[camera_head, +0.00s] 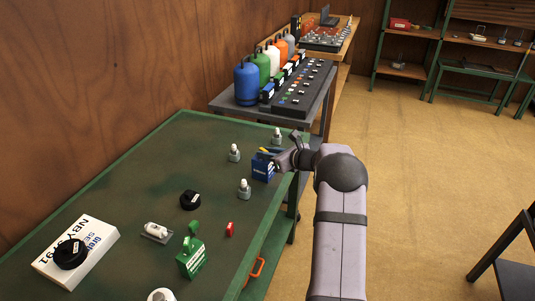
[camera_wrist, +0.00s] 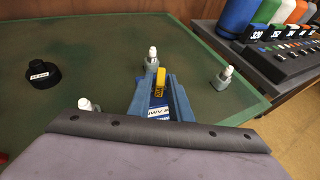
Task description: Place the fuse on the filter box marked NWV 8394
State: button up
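A blue box (camera_head: 262,171) with a white label stands near the right edge of the green table, just left of and below my gripper (camera_head: 277,155). In the wrist view two blue bars, seemingly the fingers of my gripper (camera_wrist: 160,85), stand apart. A small yellow piece, possibly the fuse (camera_wrist: 160,76), shows between their far ends. I cannot tell whether they touch it or whether it rests on the box. A white label on blue (camera_wrist: 158,113), partly hidden, seems to read "NWV 8". A white carton (camera_head: 93,243) at lower left bears different-looking lettering and a black cap.
The green table (camera_head: 150,150) holds several grey-white plugs, one (camera_head: 244,189) near the blue box. A black cap (camera_head: 190,200), a green box (camera_head: 192,258) and a red piece (camera_head: 229,229) also stand there. Behind is a dark bench (camera_head: 222,104) with gas bottles. The table's back-left is clear.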

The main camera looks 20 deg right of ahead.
jog(key=shift+o, duration=0.5)
jog(key=shift+r, duration=0.15)
jog(key=b+v, duration=0.1)
jog(key=v, duration=1.1)
jog(key=shift+b, duration=0.4)
jog(key=s+a+f+n+g, duration=0.2)
jog(key=s+a+n+g, duration=0.1)
jog(key=a, duration=0.4)
jog(key=s+a+f+n+g+y, duration=0.1)
jog(key=s+a+f+n+g, duration=0.1)
jog(key=s+a+n, duration=0.4)
jog(key=s+a+f+n+g, duration=0.3)
jog(key=a+n, duration=0.3)
jog(key=a, duration=0.2)
jog(key=shift+s+a+f+g, duration=0.1)
jog(key=shift+s+a+g, duration=0.1)
jog(key=shift+s, duration=0.25)
jog(key=shift+s+a+f+g, duration=0.1)
jog(key=shift+s+a, duration=0.1)
jog(key=shift+s, duration=0.25)
jog(key=s+f+n+g+h, duration=0.2)
jog(key=s+n, duration=0.6)
jog(key=s, duration=0.1)
jog(key=s+a+f+n+g+h, duration=0.1)
jog(key=s+f+n+g+h, duration=0.1)
jog(key=s+n, duration=0.7)
jog(key=shift+s+a+f+n+h, duration=0.2)
jog(key=shift+a+n+h, duration=0.15)
jog(key=shift+h, duration=0.25)
